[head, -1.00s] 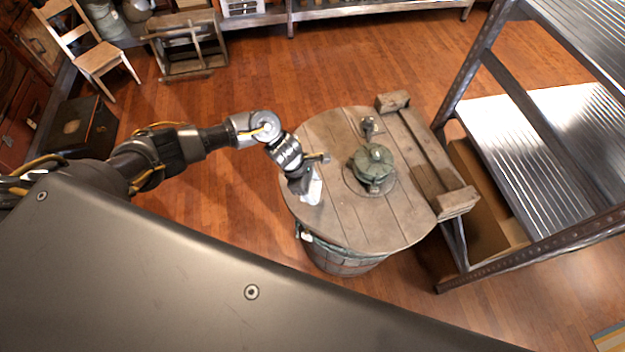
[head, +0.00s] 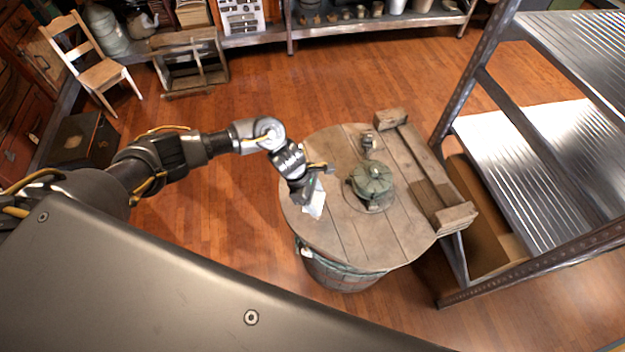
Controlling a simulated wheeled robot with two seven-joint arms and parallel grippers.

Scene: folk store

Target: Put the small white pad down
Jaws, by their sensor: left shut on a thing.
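The small white pad (head: 315,204) shows at the left part of the round wooden barrel top (head: 352,238). My left gripper (head: 308,194) is over the barrel top and shut on the pad, which looks tilted. The gripper hides part of the pad. I cannot tell whether the pad's lower edge touches the wood. My right gripper is not in view.
A green lidded pot (head: 372,182) stands mid-top, with a small metal item (head: 368,141) behind it. A wooden bench-like piece (head: 425,165) lies along the right side. A metal shelf (head: 530,160) stands further right. The front of the barrel top is clear.

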